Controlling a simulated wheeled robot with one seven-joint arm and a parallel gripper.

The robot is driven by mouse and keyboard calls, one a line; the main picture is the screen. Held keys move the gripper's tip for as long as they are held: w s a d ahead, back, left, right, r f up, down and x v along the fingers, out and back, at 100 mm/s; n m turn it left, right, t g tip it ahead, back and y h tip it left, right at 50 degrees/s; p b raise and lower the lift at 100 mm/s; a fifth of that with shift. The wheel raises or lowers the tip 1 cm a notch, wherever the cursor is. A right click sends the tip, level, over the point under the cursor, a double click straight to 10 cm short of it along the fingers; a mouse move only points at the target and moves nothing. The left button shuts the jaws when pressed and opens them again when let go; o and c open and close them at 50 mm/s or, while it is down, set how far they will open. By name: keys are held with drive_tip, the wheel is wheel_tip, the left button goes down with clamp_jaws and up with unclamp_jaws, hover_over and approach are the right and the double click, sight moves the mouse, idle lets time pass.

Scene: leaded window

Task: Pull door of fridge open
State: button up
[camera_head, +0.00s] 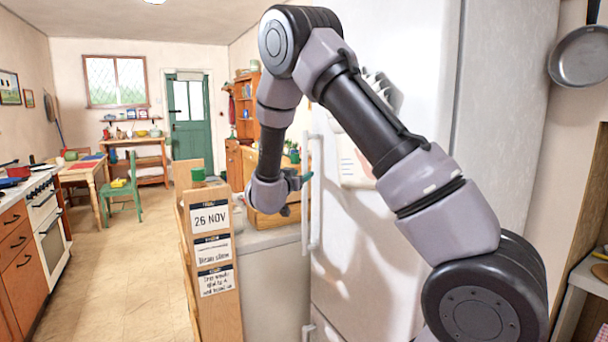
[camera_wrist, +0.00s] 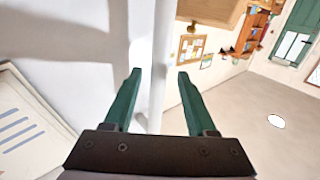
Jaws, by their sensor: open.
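The white fridge stands at the right of centre in the head view, with its door (camera_head: 375,245) shut. A long vertical white handle (camera_head: 305,220) runs along the door's left edge. My gripper (camera_head: 305,178) is beside the upper part of this handle, partly hidden by my own wrist. In the wrist view, my gripper (camera_wrist: 158,75) has its two green fingers spread apart. The white handle (camera_wrist: 162,55) appears between the fingertips, and neither finger is clearly pressed on it. How deep the handle sits between the fingers is hard to tell.
A counter (camera_head: 270,240) with a wooden end panel (camera_head: 213,305) carrying paper notes stands left of the fridge. A wooden box (camera_head: 266,197) sits on it. A paper (camera_head: 355,165) hangs on the door. The floor (camera_head: 125,260) further left is clear.

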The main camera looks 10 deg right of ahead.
drive_tip(key=shift+x, duration=1.4)
clamp_jaws()
idle(0.4)
